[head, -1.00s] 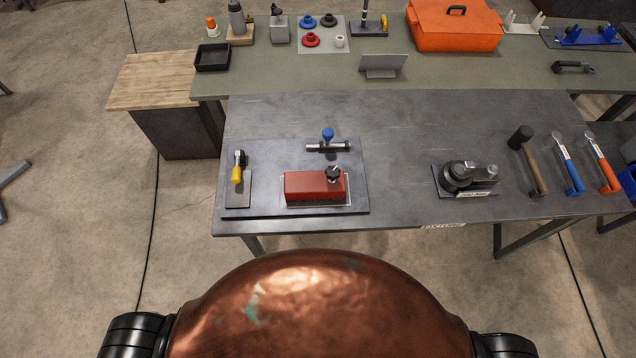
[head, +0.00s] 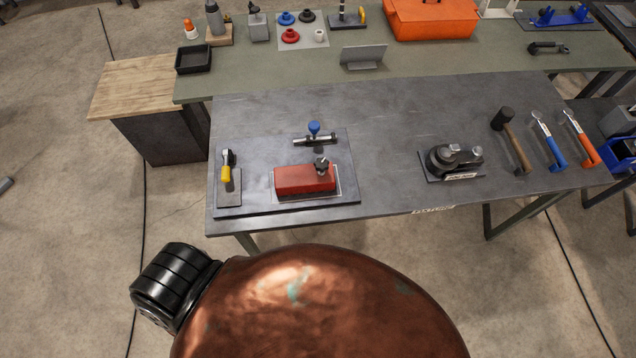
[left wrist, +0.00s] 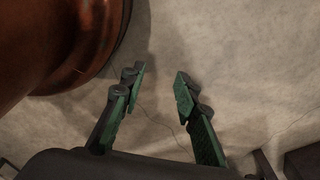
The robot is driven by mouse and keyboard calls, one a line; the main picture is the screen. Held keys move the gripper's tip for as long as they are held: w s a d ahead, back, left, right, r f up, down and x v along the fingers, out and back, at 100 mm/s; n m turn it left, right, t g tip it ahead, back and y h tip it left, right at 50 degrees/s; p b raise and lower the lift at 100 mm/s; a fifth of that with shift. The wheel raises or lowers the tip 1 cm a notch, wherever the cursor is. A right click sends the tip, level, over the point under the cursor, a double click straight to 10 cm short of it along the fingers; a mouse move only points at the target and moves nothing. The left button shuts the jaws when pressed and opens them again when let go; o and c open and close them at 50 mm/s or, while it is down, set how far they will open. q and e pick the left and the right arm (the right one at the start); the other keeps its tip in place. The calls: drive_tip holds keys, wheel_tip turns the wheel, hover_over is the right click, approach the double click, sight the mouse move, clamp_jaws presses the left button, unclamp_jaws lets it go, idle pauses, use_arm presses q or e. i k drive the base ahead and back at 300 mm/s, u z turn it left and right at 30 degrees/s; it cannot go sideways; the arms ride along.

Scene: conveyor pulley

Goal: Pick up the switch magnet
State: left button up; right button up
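The red block with a black knob on top (head: 303,180), which looks like the switch magnet, lies on a pale outlined rectangle on the dark fixture plate (head: 262,207). The plate rests near the front left of the dark grey table (head: 390,125). My left gripper (left wrist: 160,77) is open and empty in the left wrist view. Its two green-padded fingers are apart, with bare floor behind them. It does not show in the head view, so its distance from the red block cannot be told. My right gripper is in neither view.
On the plate, a yellow-handled clamp (head: 226,172) stands left of the block, and a blue-knobbed bar (head: 314,138) lies behind it. A dark round device (head: 453,161), a mallet (head: 511,139) and two hammers (head: 549,142) lie to the right. The table's middle is clear.

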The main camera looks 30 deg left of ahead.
sight(303, 179)
drive_tip(key=u, duration=0.05)
drive_tip(key=k, duration=0.75)
drive_tip(key=u, duration=1.55)
